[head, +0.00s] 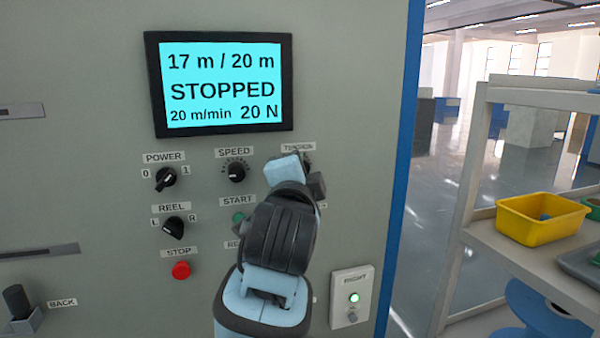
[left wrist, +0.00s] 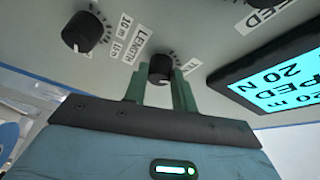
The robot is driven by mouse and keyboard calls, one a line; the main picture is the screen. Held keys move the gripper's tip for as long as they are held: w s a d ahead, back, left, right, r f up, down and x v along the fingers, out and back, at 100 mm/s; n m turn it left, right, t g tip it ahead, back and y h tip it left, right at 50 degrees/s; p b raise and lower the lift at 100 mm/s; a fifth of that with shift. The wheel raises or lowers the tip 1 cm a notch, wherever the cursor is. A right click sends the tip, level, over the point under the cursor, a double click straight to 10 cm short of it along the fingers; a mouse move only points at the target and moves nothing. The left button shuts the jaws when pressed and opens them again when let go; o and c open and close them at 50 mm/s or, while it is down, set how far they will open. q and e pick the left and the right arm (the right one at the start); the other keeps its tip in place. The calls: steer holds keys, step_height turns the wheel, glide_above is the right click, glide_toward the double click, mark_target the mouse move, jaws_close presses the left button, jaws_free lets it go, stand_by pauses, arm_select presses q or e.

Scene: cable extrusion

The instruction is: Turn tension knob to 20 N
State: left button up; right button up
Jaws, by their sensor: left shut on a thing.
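The tension knob (left wrist: 160,68) is a black dial on the grey panel, seen in the left wrist view between two green fingers. My left gripper (left wrist: 158,80) is shut on this knob, with one finger on each side. In the head view my left arm covers most of the knob, and only part of the tension label (head: 298,148) shows above the gripper. The screen (head: 222,85) reads "17 m / 20 m", "STOPPED", "20 m/min" and "20 N". My right gripper is in neither view.
The speed knob (head: 236,172), power knob (head: 166,179), reel knob (head: 173,227) and red stop button (head: 181,270) sit left of my arm. The length knob (left wrist: 86,32) is near the gripper. A shelf with a yellow bin (head: 542,218) stands at the right.

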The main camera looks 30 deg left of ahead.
arm_select(q)
steer(key=shift+f, duration=0.1)
steer(key=o, duration=1)
